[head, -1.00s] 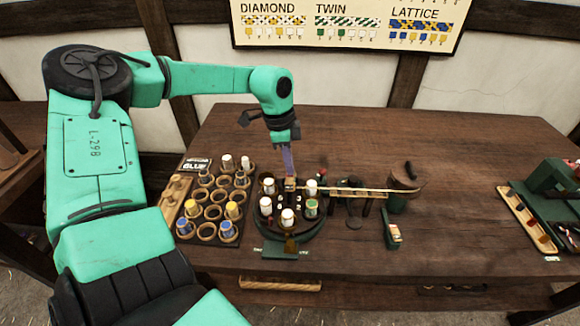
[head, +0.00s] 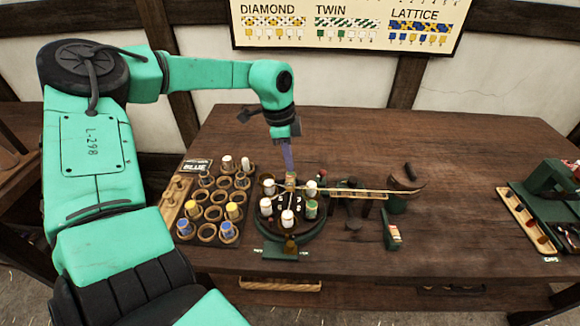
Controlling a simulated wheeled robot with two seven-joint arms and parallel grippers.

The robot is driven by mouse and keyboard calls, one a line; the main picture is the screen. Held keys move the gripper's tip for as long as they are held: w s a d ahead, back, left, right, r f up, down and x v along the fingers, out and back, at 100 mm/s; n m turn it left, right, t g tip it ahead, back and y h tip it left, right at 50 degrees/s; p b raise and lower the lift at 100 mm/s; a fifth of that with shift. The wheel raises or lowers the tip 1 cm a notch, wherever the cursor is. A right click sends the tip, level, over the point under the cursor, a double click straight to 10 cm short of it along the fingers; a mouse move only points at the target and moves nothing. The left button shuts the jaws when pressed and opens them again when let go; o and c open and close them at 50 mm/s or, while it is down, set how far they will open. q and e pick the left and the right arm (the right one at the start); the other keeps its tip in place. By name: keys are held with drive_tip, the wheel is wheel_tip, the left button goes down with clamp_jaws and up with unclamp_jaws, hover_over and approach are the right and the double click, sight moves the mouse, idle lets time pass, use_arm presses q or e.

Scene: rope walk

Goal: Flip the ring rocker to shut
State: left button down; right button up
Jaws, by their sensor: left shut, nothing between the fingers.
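The round braiding stand (head: 318,236) is a dark disc on the table, with several white-capped bobbins and one green-topped bobbin around its ring. My left gripper (head: 288,168) points down at the back of this ring, its purple-grey fingers shut and empty. Its tips are just above or at a small brown block (head: 291,180) at the back edge; I cannot tell whether they touch. The ring rocker is too small to pick out for certain, and its position cannot be read. My right gripper is out of view.
A bobbin rack (head: 207,233) stands left of the stand. A green holder (head: 390,232) stands front right. A long wooden tray (head: 527,222) lies far right. The table's back is clear.

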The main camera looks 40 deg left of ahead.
sight(289, 177)
use_arm(q)
wheel_tip(289, 177, up, 5)
drive_tip(key=p, duration=0.2)
drive_tip(key=shift+r+p, duration=0.15)
drive_tip(key=shift+p, duration=0.2)
